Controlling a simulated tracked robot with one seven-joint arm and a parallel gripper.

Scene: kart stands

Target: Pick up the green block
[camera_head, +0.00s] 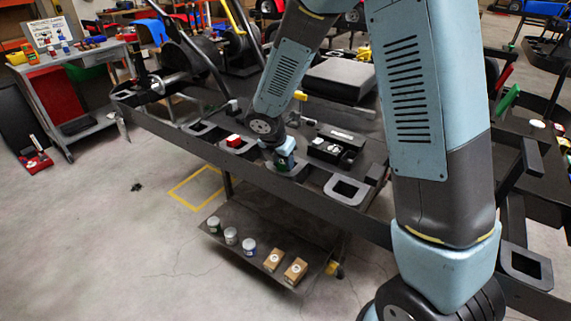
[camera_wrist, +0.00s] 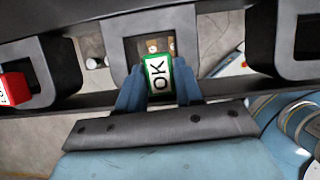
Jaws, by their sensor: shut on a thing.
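The green block (camera_wrist: 158,66), with a white face marked "OK", shows in the wrist view between the two blue fingers of my gripper (camera_wrist: 158,82). The fingers are shut on its two sides. The block is in front of the square opening of a dark grey holder (camera_wrist: 117,38); I cannot tell whether it is still inside it or just clear. In the head view my gripper (camera_head: 284,158) is low at the stand's front rail, and only a little of the green block shows there.
A red block (camera_head: 234,141) sits in the holder to the left. An empty square holder (camera_head: 347,190) is to the right. A black tray (camera_head: 337,147) with small items lies behind. A lower shelf (camera_head: 243,262) carries cans and cardboard boxes.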

